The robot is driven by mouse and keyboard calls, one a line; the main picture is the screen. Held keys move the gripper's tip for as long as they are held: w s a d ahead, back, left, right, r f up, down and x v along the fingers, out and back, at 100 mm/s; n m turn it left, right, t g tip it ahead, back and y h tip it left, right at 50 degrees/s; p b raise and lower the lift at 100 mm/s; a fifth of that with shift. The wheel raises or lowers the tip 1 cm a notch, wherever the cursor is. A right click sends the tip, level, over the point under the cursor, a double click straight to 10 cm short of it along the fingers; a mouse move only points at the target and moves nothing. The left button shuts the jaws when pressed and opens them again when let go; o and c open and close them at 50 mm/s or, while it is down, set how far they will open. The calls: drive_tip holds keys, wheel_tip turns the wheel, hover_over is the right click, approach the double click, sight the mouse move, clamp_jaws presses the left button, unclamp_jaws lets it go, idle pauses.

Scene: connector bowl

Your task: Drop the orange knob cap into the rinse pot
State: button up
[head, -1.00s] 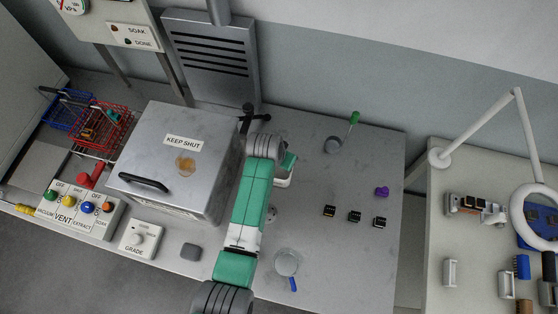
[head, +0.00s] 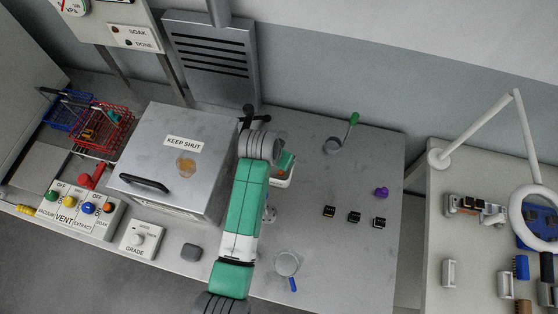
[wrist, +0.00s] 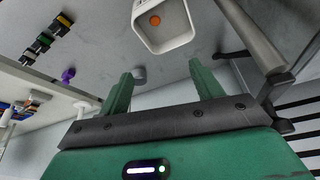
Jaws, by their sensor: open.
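A white open container with rounded corners (wrist: 165,42) shows at the top of the wrist view. The small round orange knob cap (wrist: 155,20) lies inside it. In the head view the container (head: 284,182) is just right of my arm, partly hidden. My gripper (wrist: 162,84) is open, with nothing between its two green fingers, and is apart from the container in the wrist view. In the head view my gripper (head: 288,161) is partly hidden by my wrist. No label marks any vessel as the rinse pot.
The grey KEEP SHUT box (head: 180,160) stands left of my arm. A green-handled vessel (head: 333,146) is at the back and a blue-handled one (head: 287,263) in front. Several black connectors (head: 354,217) and a purple piece (head: 381,192) lie right.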

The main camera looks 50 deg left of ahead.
drive_tip(key=shift+v, duration=1.1)
drive_tip(key=w+d+r+m+t+y+p, duration=0.1)
drive_tip(key=w+d+r+t+p, duration=0.2)
drive_tip(key=r, duration=1)
drive_tip(key=w+d+r+t+y+p, duration=0.1)
drive_tip(key=w+d+r+t, duration=0.35)
drive_tip(key=r, duration=0.85)
drive_tip(key=w+d+r+m+t+p, duration=0.15)
drive_tip(key=w+d+r, duration=0.25)
drive_tip(key=r, duration=0.8)
drive_tip(key=s+d+r+t+p, duration=0.25)
drive_tip(key=d+r, duration=0.25)
drive_tip(key=r, duration=0.5)
drive_tip(key=s+d+r+t+p, duration=0.1)
drive_tip(key=d+r+t, duration=0.35)
drive_tip(key=r, duration=0.55)
drive_tip(key=s+d+r+t+h+p, duration=0.1)
drive_tip(key=s+d+r+t, duration=0.1)
drive_tip(key=s+d+r, duration=0.2)
drive_tip(key=s+d+r+m+t+h, duration=0.1)
drive_tip(key=s+d+r+t+h, duration=0.1)
drive_tip(key=s+d+r, duration=0.2)
wheel_tip(320, 180, up, 6)
drive_tip(key=s, duration=0.3)
drive_tip(key=shift+d+t+p, duration=0.15)
drive_tip(key=shift+t+p, duration=0.15)
drive_tip(key=shift+p, duration=0.1)
drive_tip(key=shift+w+r, duration=0.1)
